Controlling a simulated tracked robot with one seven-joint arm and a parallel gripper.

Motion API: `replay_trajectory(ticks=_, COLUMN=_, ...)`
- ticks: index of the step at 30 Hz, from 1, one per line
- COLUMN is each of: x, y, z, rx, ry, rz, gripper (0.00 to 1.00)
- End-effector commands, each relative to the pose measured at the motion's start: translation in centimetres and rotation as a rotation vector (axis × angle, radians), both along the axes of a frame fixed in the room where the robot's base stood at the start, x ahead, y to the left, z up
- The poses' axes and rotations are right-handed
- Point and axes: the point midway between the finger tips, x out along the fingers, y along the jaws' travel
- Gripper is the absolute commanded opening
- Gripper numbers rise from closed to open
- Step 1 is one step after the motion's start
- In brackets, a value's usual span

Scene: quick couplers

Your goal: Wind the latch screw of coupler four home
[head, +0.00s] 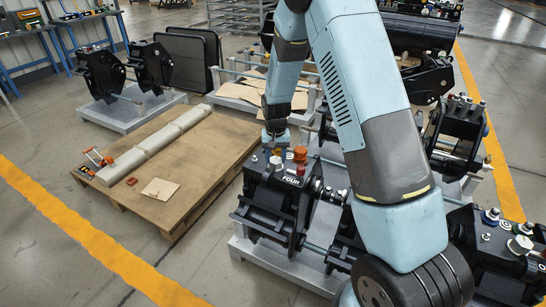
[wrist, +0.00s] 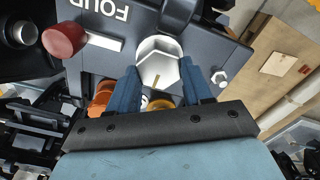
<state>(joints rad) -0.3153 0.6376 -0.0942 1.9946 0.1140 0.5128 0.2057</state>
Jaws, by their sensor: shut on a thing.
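Coupler four (head: 270,200) is a dark block with a white FOUR label, standing on a grey frame in the head view. Its label also shows upside down in the wrist view (wrist: 103,10). In the head view my gripper (head: 275,147) is pointed down at the coupler's top. The screw's shank is hidden.
A red knob (wrist: 64,40) and an orange cap (wrist: 102,98) stand close to the fingers. Other couplers (head: 455,135) stand at the right.

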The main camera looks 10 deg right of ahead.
Motion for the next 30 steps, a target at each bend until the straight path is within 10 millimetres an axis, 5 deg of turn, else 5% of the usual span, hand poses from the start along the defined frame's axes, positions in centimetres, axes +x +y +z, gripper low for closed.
replay_trajectory(ticks=14, x=0.11, y=-0.06, z=0.05, rx=0.0, ry=-0.003, rz=-0.015, gripper=0.19)
replay_trajectory(ticks=15, x=0.1, y=-0.05, z=0.04, rx=0.0, ry=-0.002, rz=-0.015, gripper=0.53)
replay_trajectory(ticks=22, x=0.0, y=0.02, z=-0.01, rx=0.0, ry=0.0, rz=-0.013, gripper=0.75)
replay_trajectory(ticks=30, x=-0.05, y=0.07, z=0.07, rx=0.0, ry=0.001, rz=-0.012, gripper=0.75)
